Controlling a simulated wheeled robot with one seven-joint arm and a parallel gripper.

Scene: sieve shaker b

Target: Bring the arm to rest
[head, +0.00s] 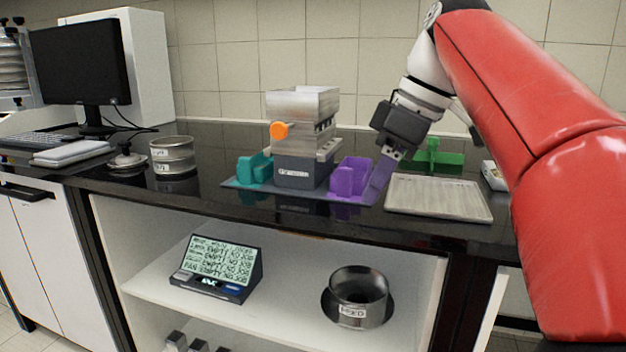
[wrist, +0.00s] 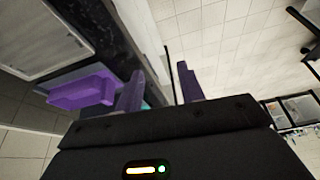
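My gripper (head: 383,176) hangs from my red and white arm over the back of the black counter, just right of the purple bin (head: 349,180). In the wrist view my gripper (wrist: 160,82) shows two purple fingers standing apart with nothing held between them. The purple bin (wrist: 85,90) also shows there, left of the fingers. In the head view the fingertips overlap the bin's right side and the mat, so I cannot tell their exact height or whether they touch anything.
A metal shaker (head: 302,125) with an orange knob stands between a teal bin (head: 254,178) and the purple bin. A flat tray (head: 438,198) lies right, a green holder (head: 437,157) behind it. Stacked sieves (head: 172,157) stand left. A display (head: 217,266) and pan (head: 358,297) are below.

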